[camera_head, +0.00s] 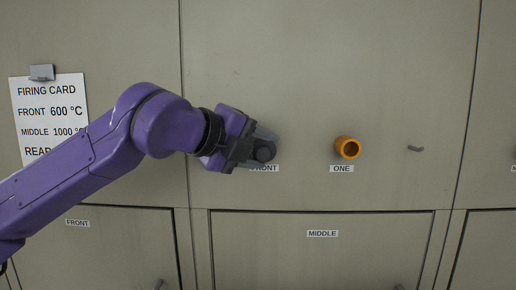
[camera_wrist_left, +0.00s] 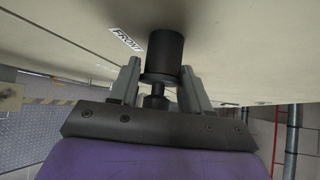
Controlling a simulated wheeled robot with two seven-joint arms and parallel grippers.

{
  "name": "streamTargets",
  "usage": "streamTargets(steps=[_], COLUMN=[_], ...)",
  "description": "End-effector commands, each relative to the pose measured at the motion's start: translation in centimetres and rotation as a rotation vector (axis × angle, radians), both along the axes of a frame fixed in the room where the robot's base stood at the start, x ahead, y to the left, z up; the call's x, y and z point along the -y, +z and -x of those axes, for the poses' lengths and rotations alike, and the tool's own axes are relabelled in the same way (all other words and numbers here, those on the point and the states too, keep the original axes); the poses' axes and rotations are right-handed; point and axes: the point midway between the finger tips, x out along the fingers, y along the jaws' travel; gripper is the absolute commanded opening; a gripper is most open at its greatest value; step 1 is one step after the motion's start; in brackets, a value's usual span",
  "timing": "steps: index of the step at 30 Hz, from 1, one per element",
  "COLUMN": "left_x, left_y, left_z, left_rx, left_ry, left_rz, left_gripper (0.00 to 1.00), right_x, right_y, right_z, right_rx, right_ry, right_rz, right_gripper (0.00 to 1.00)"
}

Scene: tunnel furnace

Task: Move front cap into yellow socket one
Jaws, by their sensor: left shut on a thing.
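My left gripper (camera_head: 262,148) is at the panel by the FRONT label, shut on a dark cylindrical cap. In the left wrist view the dark front cap (camera_wrist_left: 163,55) sits between the two grey fingers of my left gripper (camera_wrist_left: 160,85), its far end at or close to the panel face. I cannot tell whether it touches the panel. In the head view the gripper mostly hides the cap and part of the label. The yellow-orange socket one (camera_head: 348,148) sticks out of the panel to the right, above the ONE label, with its round opening empty. My right gripper is not in view.
A firing card (camera_head: 50,112) hangs at the left, partly covered by my arm. A small grey hook (camera_head: 415,149) sticks out right of the socket. Doors labelled FRONT and MIDDLE (camera_head: 322,234) lie below. The panel between gripper and socket is clear.

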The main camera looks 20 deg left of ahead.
Motion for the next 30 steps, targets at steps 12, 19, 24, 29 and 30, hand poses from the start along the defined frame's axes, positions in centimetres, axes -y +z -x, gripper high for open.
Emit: streamTargets(steps=[12,19,24,29,30], left_x=[1.0,1.4,1.4,1.6,1.8], left_y=[-0.3,-0.1,0.0,-0.2,-0.3], left_z=[3.4,4.6,4.7,5.3,6.0], left_rx=[0.001,0.0,0.0,0.003,0.004], left_ry=[-0.001,0.0,-0.001,-0.002,-0.002], left_rz=[-0.002,-0.001,0.0,0.0,-0.001], left_gripper=[0.15,0.15,0.15,0.15,0.15], right_x=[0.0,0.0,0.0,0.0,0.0], right_y=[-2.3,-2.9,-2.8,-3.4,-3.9], right_z=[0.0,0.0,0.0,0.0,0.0], right_rx=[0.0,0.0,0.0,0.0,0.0], right_ry=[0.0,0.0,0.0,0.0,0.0], right_rz=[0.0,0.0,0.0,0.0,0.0], right_gripper=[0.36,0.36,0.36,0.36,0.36])
